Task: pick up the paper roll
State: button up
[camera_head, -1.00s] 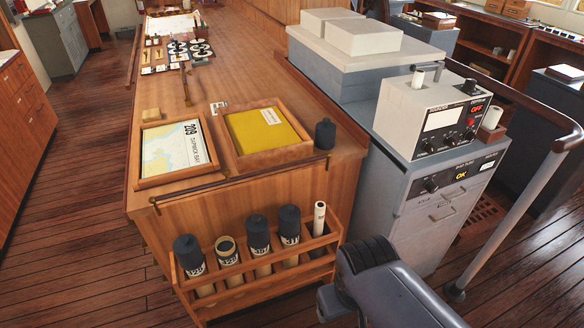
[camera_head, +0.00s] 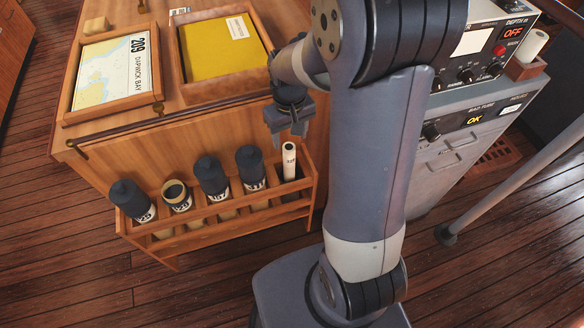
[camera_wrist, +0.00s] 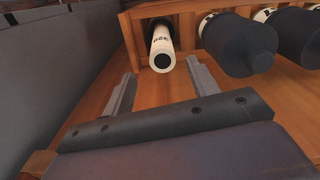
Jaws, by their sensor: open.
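A slim white paper roll (camera_head: 289,161) stands in the rightmost slot of a wooden rack, its printed upper part showing. In the wrist view the white roll (camera_wrist: 162,45) has a dark hole in its end and lies just beyond the fingers, between their lines. My gripper (camera_head: 291,131) is open and empty, above the rack and close over the roll's top. In the wrist view its two fingers (camera_wrist: 160,78) are spread, with nothing between them. Contact with the roll is not visible. Another short white roll (camera_head: 532,45) stands in a small holder beside the grey instrument.
The wooden rack (camera_head: 215,234) also holds several dark-capped tubes (camera_head: 211,176), close left of the roll. The chart table (camera_head: 150,150) stands behind it with framed charts. The grey instrument cabinet (camera_head: 440,165) is at right, behind my arm. A handrail (camera_head: 510,180) stands farther right.

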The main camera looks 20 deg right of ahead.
aim_at(289, 154)
jog(key=shift+w+f, duration=0.2)
jog(key=shift+f, duration=0.2)
jog(key=shift+s+a+f, duration=0.1)
jog(key=shift+s+f, duration=0.1)
jog(key=shift+f, duration=1.5)
jog(key=shift+s+a+f, duration=0.1)
jog(key=shift+s+f, duration=0.05)
jog(key=shift+f, duration=1.55)
jog(key=shift+c, duration=0.6)
grip_shut()
